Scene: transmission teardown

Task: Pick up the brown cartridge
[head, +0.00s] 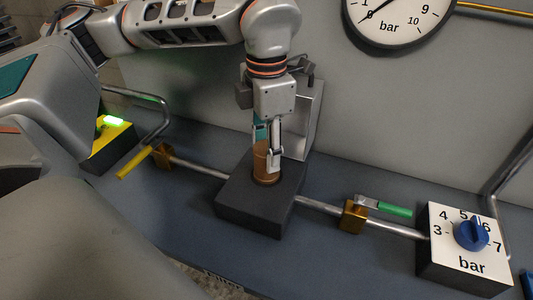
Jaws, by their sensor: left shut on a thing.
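The brown cartridge (264,163) stands upright on top of the dark block (258,202) in the middle of the bench. My left gripper (267,157) reaches down from above and is shut on the cartridge, with one finger in front covering part of it. The cartridge's lower end is at the block's top; I cannot tell if it is seated in it or just above it. My right gripper is not in view.
A pipe runs through the block, with brass valves (353,216) on both sides, one with a green handle (384,206) and one with a yellow handle (134,163). A regulator box with a blue knob (471,233) stands right. A pressure gauge (400,15) hangs above.

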